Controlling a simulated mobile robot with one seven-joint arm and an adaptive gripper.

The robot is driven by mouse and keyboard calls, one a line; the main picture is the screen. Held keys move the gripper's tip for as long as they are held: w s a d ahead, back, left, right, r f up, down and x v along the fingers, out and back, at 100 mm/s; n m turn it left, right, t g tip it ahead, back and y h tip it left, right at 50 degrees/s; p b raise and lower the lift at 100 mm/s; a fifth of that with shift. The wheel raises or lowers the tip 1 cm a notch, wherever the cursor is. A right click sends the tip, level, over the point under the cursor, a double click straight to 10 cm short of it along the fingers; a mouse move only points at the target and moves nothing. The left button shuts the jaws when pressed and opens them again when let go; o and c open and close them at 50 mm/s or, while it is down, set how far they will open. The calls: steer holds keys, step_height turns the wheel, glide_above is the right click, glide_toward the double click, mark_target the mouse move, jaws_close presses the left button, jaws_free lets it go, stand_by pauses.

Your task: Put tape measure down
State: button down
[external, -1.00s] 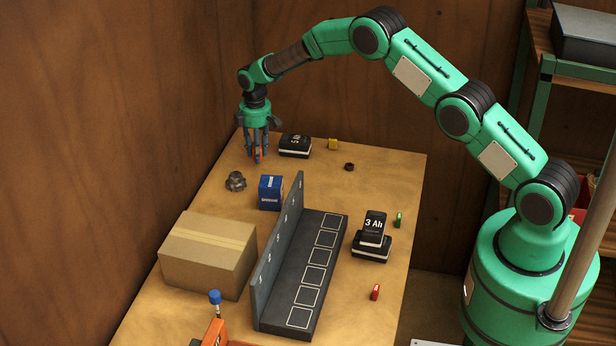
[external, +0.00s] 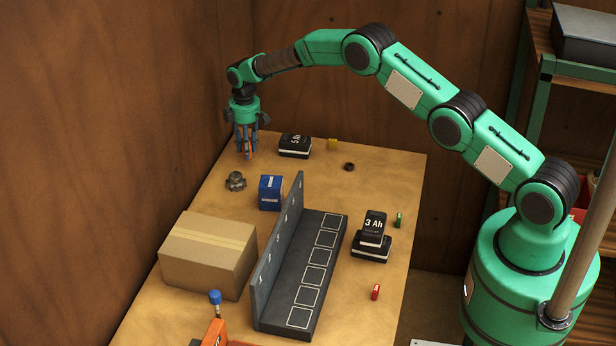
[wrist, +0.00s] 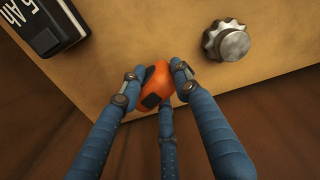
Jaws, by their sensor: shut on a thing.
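My gripper (external: 246,145) is at the far left end of the workbench, fingers pointing down. Its blue fingers are closed around an orange tape measure with a dark patch. In the wrist view the tape measure (wrist: 158,84) sits between the fingertips, close to the bench edge. In the external view the fingers mostly hide it. I cannot tell whether it touches the bench top (external: 215,205).
A black 5 Ah battery (external: 295,146) lies right of my gripper, and a metal gear-like part (external: 235,181) is in front. A blue box (external: 270,192), a cardboard box (external: 208,254) and a dark slotted rack (external: 305,275) stand nearer. Wooden walls are close behind.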

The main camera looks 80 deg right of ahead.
steer(key=shift+f, duration=1.7)
steer(key=shift+f, duration=0.2)
steer(key=c, duration=1.3)
jaws_free()
steer(key=shift+r, duration=0.1)
step_height(320, 180, up, 12)
steer(key=shift+s+r, duration=0.1)
steer(key=shift+a, duration=0.1)
